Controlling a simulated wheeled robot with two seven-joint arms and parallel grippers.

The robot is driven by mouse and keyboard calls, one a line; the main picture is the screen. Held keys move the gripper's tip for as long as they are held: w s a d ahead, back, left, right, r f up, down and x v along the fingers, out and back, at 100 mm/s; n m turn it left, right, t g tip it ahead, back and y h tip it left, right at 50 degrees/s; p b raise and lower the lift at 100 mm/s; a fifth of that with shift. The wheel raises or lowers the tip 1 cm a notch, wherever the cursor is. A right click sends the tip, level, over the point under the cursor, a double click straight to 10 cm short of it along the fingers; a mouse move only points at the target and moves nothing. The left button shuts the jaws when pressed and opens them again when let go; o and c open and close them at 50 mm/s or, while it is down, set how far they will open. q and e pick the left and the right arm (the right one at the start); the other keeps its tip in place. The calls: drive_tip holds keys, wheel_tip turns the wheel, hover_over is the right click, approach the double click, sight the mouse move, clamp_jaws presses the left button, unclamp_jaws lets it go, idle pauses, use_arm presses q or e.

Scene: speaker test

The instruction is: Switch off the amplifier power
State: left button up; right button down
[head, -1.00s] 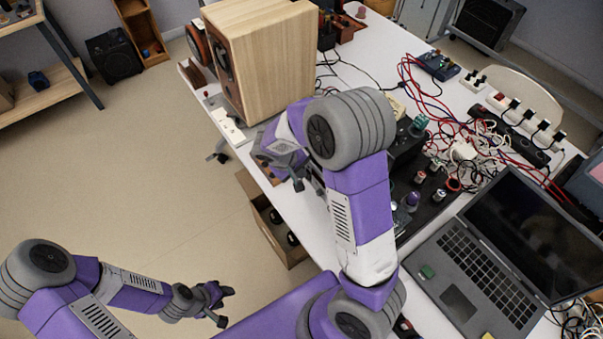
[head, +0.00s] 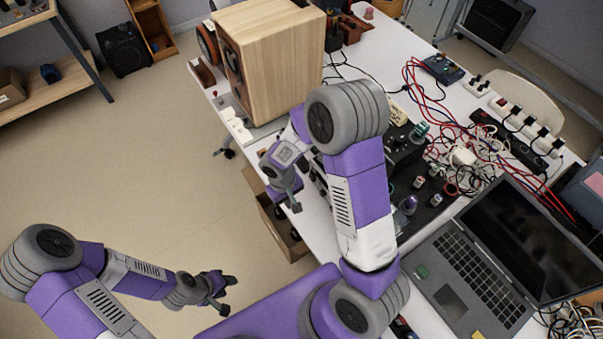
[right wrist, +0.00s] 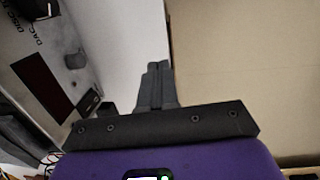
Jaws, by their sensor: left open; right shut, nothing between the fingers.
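A dark box with knobs (head: 402,150), possibly the amplifier, stands on the table in the head view, partly hidden behind my right arm. In the right wrist view a pale device front (right wrist: 45,60) at the left carries DAC lettering, a dark window and a round knob (right wrist: 75,60). I cannot make out a power switch. My right gripper (head: 295,206) is shut and empty near the table's left edge; in the right wrist view its fingers (right wrist: 157,82) are together, apart from the device front and to its right. My left gripper (head: 226,294) is open and empty over the floor.
A wooden speaker (head: 270,60) stands on the white table beyond my right arm. Cables (head: 465,155), a power strip (head: 525,122) and a laptop (head: 470,265) crowd the right. A cardboard box (head: 275,232) is beside the table's left edge.

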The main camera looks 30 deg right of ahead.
use_arm(q)
wheel_tip(320, 180, up, 9)
drive_tip(key=p, duration=0.7)
drive_tip(key=shift+p, duration=0.3)
use_arm(e)
drive_tip(key=s+a+f+m+t+y, duration=0.1)
drive_tip(key=s+a+m+y, duration=0.3)
drive_tip(key=s+a, duration=0.4)
drive_tip(key=s+f, duration=0.1)
drive_tip(key=s, duration=0.1)
drive_tip(key=shift+s+f+y, duration=0.2)
drive_tip(key=shift+s+y, duration=0.2)
use_arm(q)
drive_tip(key=shift+r, duration=0.1)
drive_tip(key=shift+s, duration=0.1)
